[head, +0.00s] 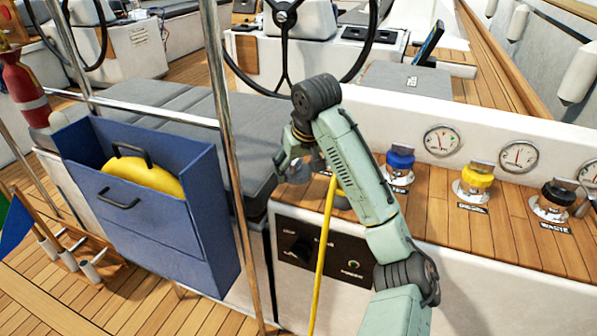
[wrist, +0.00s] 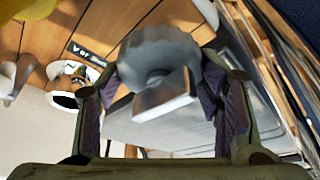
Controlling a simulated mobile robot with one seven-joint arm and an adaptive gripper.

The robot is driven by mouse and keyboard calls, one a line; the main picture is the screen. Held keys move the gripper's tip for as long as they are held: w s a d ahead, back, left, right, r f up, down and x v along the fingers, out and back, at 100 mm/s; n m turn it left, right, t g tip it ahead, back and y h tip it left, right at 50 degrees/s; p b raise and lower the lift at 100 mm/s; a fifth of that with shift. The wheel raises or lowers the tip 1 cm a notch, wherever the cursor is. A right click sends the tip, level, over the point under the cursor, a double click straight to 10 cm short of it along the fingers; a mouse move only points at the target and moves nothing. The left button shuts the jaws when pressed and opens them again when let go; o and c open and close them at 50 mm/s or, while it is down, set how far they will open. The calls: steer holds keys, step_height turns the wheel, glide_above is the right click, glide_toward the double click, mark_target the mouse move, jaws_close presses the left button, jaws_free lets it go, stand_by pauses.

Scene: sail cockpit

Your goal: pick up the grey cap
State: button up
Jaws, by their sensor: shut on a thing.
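The grey cap (wrist: 158,58) is a knurled round cap with a flat tab, held between the two fingers of my gripper (wrist: 160,105) in the wrist view. My gripper is shut on it. In the head view my gripper (head: 297,163) is at the left end of the wooden filler deck, by the grey cushion. A small grey part of the cap (head: 298,174) shows beneath it there. In the wrist view the cap looks clear of the wood, and a dark round opening (wrist: 62,99) lies to its left.
Blue (head: 400,160), yellow (head: 474,181) and black (head: 554,199) caps stand along the wooden deck to the right. A yellow hose (head: 324,255) hangs beside my arm. A steel post (head: 229,150) and a blue bin (head: 205,190) stand to the left.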

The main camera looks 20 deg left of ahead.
steer(key=s+d+r+p, duration=0.2)
steer(key=s+r+p, duration=0.1)
steer(key=s, duration=1.1)
steer(key=shift+r+p, duration=0.3)
steer(key=shift+r, duration=0.4)
steer(key=shift+d+f, duration=0.1)
steer(key=shift+f, duration=0.05)
